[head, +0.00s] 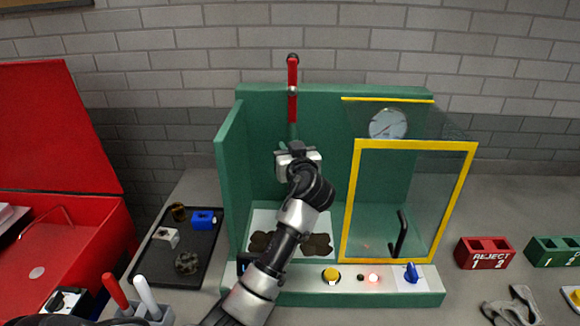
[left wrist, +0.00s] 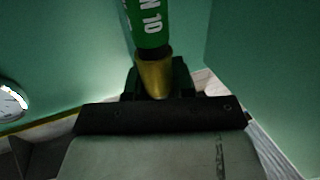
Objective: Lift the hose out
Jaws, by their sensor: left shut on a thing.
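The hose (left wrist: 148,25) shows in the left wrist view as a green length with white lettering, partly reading "N 10", and a brass end fitting (left wrist: 155,76). My left gripper (left wrist: 156,88) is shut on it around the brass end; the fingers are dark and partly hidden by the gripper body. In the head view my left gripper (head: 290,150) is in front of the green back panel, below a red upright bar (head: 292,90). My own gripper and arm hide most of the hose there. My right gripper is not in view.
A green housing (head: 230,185) surrounds my arm on the left and back. A yellow-framed clear guard (head: 350,215) stands close on the right, with a gauge (head: 388,124) behind it. A black tray (head: 150,262) with small parts lies left.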

